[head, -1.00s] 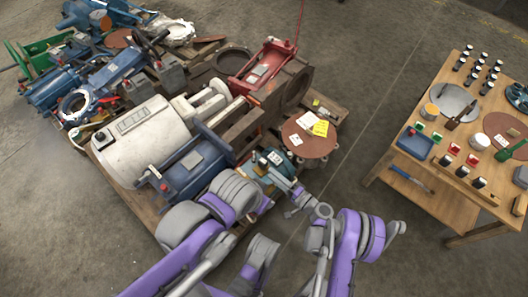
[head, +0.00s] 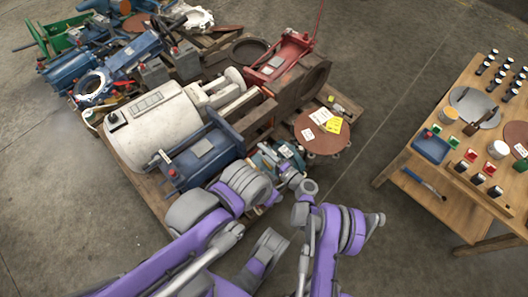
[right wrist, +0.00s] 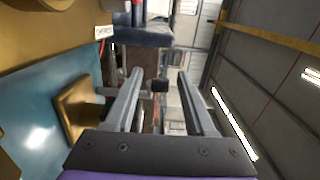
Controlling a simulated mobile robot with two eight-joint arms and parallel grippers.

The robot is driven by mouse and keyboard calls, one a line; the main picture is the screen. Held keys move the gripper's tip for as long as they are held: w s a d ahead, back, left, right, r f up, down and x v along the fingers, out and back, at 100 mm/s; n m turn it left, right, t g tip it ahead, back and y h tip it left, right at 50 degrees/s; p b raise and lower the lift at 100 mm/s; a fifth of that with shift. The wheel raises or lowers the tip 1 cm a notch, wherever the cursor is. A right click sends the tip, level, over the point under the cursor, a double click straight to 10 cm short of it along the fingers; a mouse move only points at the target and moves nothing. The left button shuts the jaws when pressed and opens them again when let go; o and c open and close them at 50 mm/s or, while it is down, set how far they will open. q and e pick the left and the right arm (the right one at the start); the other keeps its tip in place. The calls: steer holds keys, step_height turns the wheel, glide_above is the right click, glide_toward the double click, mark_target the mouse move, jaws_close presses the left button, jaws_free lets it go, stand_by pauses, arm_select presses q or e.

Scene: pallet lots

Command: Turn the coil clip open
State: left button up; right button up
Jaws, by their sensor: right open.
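In the right wrist view, a small lever with a black end (right wrist: 160,85) sticks out from the left and lies between the fingertips of my right gripper (right wrist: 159,82). I cannot tell for sure that it is the coil clip. The fingers are open around it, with gaps visible. A teal housing (right wrist: 40,110) with a brass-coloured block (right wrist: 76,108) is close on the left. In the head view, my right gripper (head: 288,171) is at a small teal machine (head: 268,157) on the pallet's near edge, partly hidden by my arms. I cannot make out my left gripper.
A blue motor (head: 200,155) and a large white motor (head: 150,125) lie left of the teal machine. A round brown plate (head: 322,140) with yellow and white tags is just right. A wooden table (head: 400,165) with small parts stands at the right, across clear floor (head: 365,95).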

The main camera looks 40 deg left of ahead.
jaws_close()
steer(key=t, duration=0.1)
steer(key=m+t, duration=0.1)
steer(key=a+m+t+p, duration=0.1)
steer(key=shift+s+r+h, duration=0.15)
steer(key=shift+s+h, duration=0.15)
steer(key=shift+a+m+t+h+p, duration=0.25)
steer(key=shift+m+t+h, duration=0.15)
steer(key=shift+m+t, duration=0.4)
steer(key=shift+a+m+t+h+p, duration=0.2)
steer(key=shift+m+t+h, duration=0.25)
steer(key=shift+t, duration=0.65)
jaws_free()
steer(key=shift+d, duration=0.15)
